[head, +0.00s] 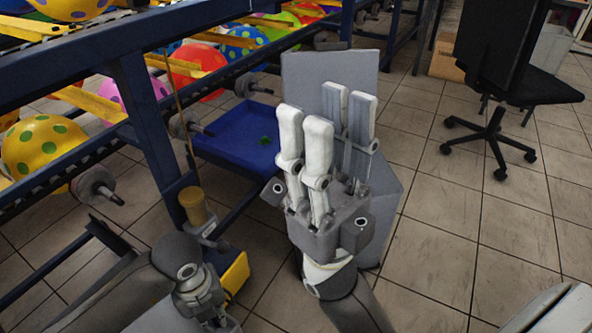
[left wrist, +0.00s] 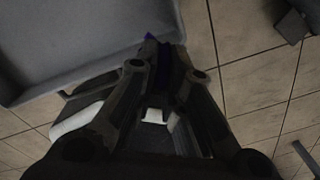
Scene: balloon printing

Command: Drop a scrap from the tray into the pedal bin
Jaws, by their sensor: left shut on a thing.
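The blue tray (head: 243,163) stands left of centre in the head view, with a small green scrap on it (head: 265,140). The grey pedal bin (head: 388,207) stands to its right with its lid (head: 322,68) raised. My left gripper (head: 326,112) is in front of the lid, and its body hides the bin's mouth. It is shut on a blue scrap (left wrist: 151,38), which shows between the fingers in the left wrist view. The fingers hide the scrap in the head view. A grey panel fills the upper left of the wrist view.
A dark blue rack (head: 140,100) with colourful balloons (head: 43,148) runs along the left. A black swivel chair (head: 520,80) stands at the back right. A cardboard box (head: 446,58) is behind it. Tiled floor to the right is clear.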

